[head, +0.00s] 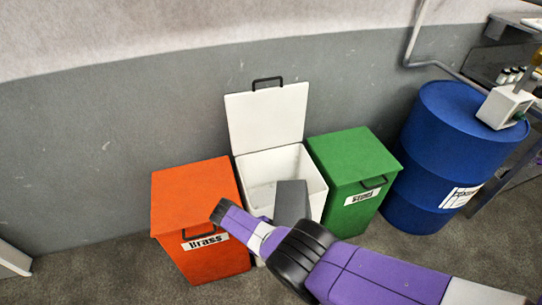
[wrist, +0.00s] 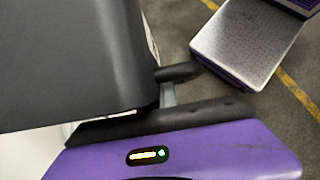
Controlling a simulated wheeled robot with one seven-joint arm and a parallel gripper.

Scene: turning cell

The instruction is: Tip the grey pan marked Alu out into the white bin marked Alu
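The white bin (head: 316,180) stands in the middle of the row with its lid raised against the wall. Its front is largely hidden by my arm, and no label on it shows. The grey pan (head: 291,203) is at the bin's front side, overlapping the opening in the head view, and looks steeply tilted. In the wrist view the pan (wrist: 70,60) fills the upper left; its marking and contents are hidden. My gripper (wrist: 168,95) has its dark fingers closed about a grey piece at the pan's edge, seemingly its handle.
A shut orange bin marked Brass (head: 193,205) stands left of the white bin. A shut green bin marked Steel (head: 355,165) stands right of it. A blue drum (head: 435,150) is farther right. The grey wall (head: 100,150) is close behind the bins.

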